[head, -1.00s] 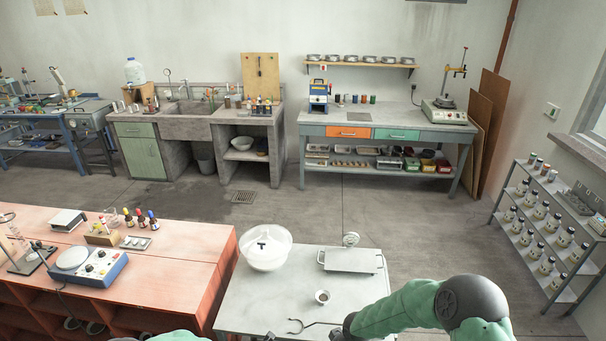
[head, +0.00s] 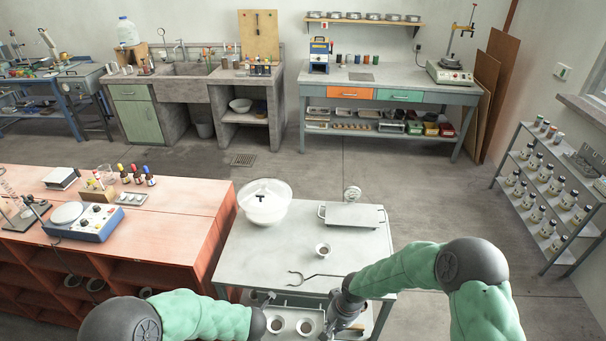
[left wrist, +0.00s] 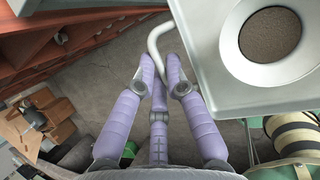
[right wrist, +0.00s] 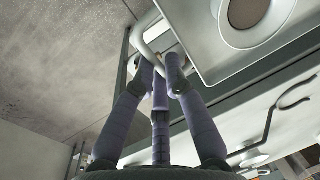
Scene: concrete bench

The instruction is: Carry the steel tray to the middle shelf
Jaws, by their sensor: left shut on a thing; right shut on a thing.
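The steel tray (head: 290,336) is at the bottom of the head view, low in front of the white-topped cart, with two white cups of brown contents on it. Its near part is cut off by the frame. My left gripper (left wrist: 160,62) is shut on the bent handle at one end, beside the tray's wall in the left wrist view (left wrist: 238,92). My right gripper (right wrist: 160,68) is shut on the other handle, beside the tray in the right wrist view (right wrist: 212,62). The tray looks about level. I cannot tell which shelf is the middle one.
A red bench (head: 195,210) stands left. A tiered bottle rack (head: 520,185) stands right. Floor between is clear.

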